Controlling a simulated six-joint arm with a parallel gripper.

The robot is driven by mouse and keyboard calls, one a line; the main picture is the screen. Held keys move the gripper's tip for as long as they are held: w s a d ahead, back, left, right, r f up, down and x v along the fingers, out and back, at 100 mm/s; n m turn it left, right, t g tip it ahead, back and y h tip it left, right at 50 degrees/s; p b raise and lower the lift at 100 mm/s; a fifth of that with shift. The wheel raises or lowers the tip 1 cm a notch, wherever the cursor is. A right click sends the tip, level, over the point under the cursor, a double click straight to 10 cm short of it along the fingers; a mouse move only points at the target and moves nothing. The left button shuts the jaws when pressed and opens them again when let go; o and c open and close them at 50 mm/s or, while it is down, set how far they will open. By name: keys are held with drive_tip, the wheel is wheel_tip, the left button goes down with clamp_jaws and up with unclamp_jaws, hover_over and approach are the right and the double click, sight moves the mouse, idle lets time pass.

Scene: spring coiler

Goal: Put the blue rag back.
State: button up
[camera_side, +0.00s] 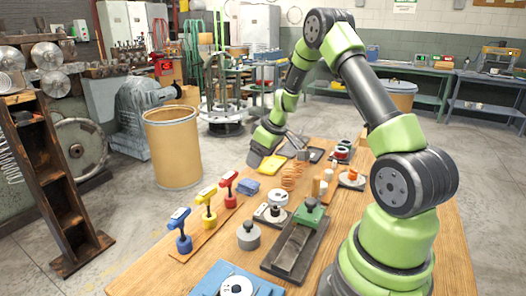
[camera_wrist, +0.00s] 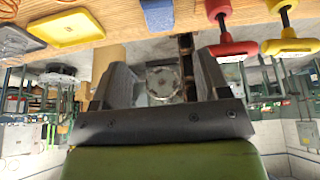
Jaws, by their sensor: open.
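The blue rag (camera_side: 248,186) lies as a small folded pad on the wooden table, just behind the red-handled tool. In the wrist view the blue rag (camera_wrist: 157,14) shows at the top middle, cut by the frame edge. My gripper (camera_wrist: 163,78) is open with nothing between its fingers. In the side view it is above the far-left table edge, up and behind the rag and apart from it; its fingers are hard to make out there.
Red (camera_side: 229,186), yellow (camera_side: 207,205) and blue (camera_side: 181,230) handled tools stand on a board nearer the front. A yellow tray (camera_side: 289,150) and dark tray (camera_side: 314,154) lie at the back. Copper coils (camera_side: 292,175) stand right of the rag. A drum (camera_side: 173,150) stands beyond the table.

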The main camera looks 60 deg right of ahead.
drive_tip(key=s+a+r+m+t, duration=0.1)
drive_tip(key=s+a+r, duration=0.2)
drive_tip(key=a+r, duration=1.2)
drive_tip(key=s+a+r+m+y, duration=0.1)
drive_tip(key=s+a+r, duration=0.1)
drive_tip(key=s+a, duration=0.2)
drive_tip(key=s+a+r+m+t+y, duration=0.1)
drive_tip(key=s+a, duration=0.4)
drive_tip(key=s, duration=0.6)
wheel_tip(320, 180, up, 2)
drive_tip(key=shift+s+a+r+m, duration=0.15)
drive_tip(key=shift+s+r+m, duration=0.05)
drive_tip(key=shift+m, duration=0.3)
